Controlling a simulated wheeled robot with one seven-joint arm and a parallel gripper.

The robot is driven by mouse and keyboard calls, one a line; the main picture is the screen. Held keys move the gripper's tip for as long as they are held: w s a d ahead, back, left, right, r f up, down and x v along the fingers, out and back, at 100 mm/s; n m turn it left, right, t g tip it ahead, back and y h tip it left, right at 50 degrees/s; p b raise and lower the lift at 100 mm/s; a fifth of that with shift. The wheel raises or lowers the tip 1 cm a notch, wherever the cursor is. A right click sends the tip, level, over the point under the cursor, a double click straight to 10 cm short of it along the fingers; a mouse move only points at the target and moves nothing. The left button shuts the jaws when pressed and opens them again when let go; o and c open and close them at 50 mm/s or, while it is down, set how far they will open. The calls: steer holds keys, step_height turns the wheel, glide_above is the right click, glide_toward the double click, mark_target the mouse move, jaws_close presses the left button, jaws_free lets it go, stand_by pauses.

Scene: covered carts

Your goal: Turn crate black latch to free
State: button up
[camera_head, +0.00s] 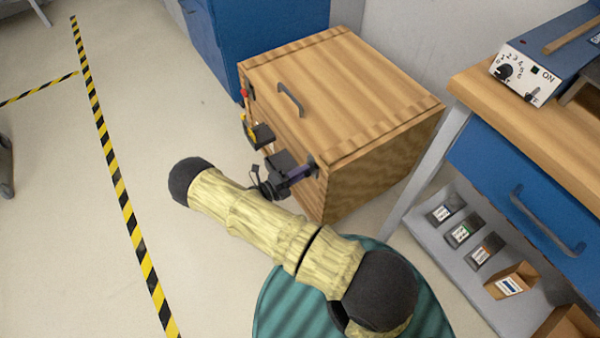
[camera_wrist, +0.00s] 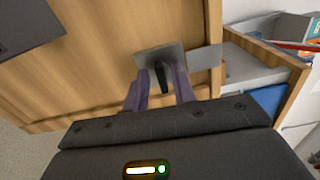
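The wooden crate (camera_head: 340,80) stands on the floor, with a dark handle (camera_head: 291,98) on its top. In the wrist view, the black latch (camera_wrist: 163,77) sits on a grey plate (camera_wrist: 152,56) on the wooden panel (camera_wrist: 95,60), its long side roughly upright in the picture. A second grey plate (camera_wrist: 204,58) lies just right of it across the panel's edge. My gripper (camera_wrist: 162,76) is open, with one purple finger on each side of the latch. I cannot tell whether they touch it. In the head view, my gripper (camera_head: 308,170) is at the crate's near upper edge, hiding the latch.
Red, yellow and black fittings (camera_head: 252,125) show on the crate's left side. A workbench (camera_head: 540,120) with a blue drawer stands right. A blue cabinet (camera_head: 265,40) stands behind.

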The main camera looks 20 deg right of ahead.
stand_by(0.3)
steer(key=p+v, duration=0.1)
steer(key=v, duration=1.6)
steer(key=shift+a, duration=0.15)
